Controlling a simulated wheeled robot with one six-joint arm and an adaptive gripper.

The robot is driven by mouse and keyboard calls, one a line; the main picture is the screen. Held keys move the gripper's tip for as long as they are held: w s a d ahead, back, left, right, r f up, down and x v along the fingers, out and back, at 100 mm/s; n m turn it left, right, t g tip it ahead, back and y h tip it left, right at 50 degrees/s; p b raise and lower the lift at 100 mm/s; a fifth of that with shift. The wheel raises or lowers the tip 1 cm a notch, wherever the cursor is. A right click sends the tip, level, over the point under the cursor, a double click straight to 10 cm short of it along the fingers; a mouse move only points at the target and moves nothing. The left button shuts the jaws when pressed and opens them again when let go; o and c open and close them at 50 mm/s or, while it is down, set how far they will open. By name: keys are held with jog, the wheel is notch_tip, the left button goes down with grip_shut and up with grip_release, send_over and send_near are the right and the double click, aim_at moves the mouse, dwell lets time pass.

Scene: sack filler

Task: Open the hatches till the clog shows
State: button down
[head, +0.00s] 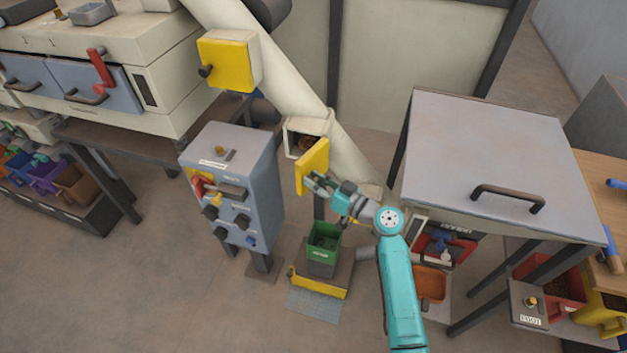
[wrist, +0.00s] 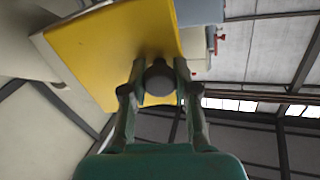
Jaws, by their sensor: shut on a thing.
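A pale slanted chute (head: 285,88) carries two yellow hatches. The upper hatch (head: 225,62) looks closed, with its dark knob on the left. The lower hatch (head: 316,160) stands swung open from its box-like port (head: 292,140). Some brown material (head: 306,144) shows inside the port; I cannot tell if it is a clog. My gripper (head: 311,183) is at the lower hatch. In the wrist view my gripper (wrist: 160,90) is shut on the dark round knob (wrist: 160,77) of the yellow hatch (wrist: 100,52).
A grey-blue control cabinet (head: 232,185) stands left of the chute. A green bin (head: 323,245) sits below on a yellow-edged stand (head: 320,285). A large lidded grey box (head: 490,150) is close on the right. Floor is clear at front left.

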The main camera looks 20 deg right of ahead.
jog(key=c, duration=0.9)
grip_release()
jog(key=shift+o, duration=0.2)
jog(key=v, duration=1.2)
